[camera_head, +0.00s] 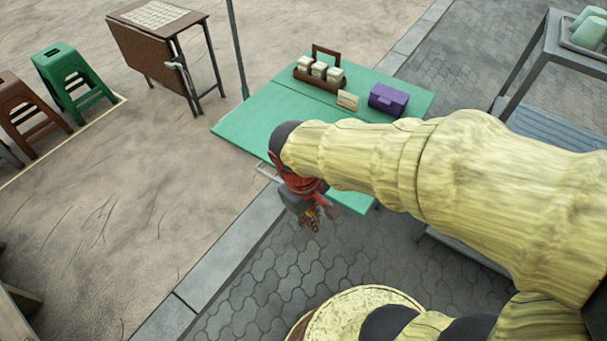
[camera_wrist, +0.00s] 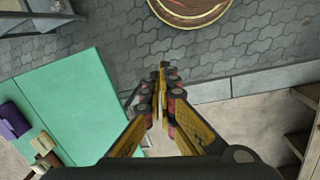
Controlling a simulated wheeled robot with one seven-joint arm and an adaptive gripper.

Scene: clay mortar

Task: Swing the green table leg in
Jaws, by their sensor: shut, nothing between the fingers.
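The green folding table (camera_head: 255,115) stands in the middle of the head view; its top also fills the left of the wrist view (camera_wrist: 65,100). A pale metal bar (camera_head: 267,171), seemingly part of its leg frame, juts out from the table's near left edge. A pale piece (camera_wrist: 146,141) also shows by the table edge in the wrist view, partly behind a finger. My gripper (camera_head: 318,222) hangs beside the table's near edge, apart from the bar. In the wrist view its fingertips (camera_wrist: 162,70) are together, with nothing held. My arm hides much of the near tabletop and the legs beneath.
A wooden caddy with jars (camera_head: 318,75), a small card (camera_head: 347,100) and a purple box (camera_head: 388,99) stand on the tabletop. A brown folding table (camera_head: 150,50) and green stool (camera_head: 75,80) stand left. A grey rack (camera_head: 545,60) stands right. A kerb (camera_head: 215,265) crosses the ground.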

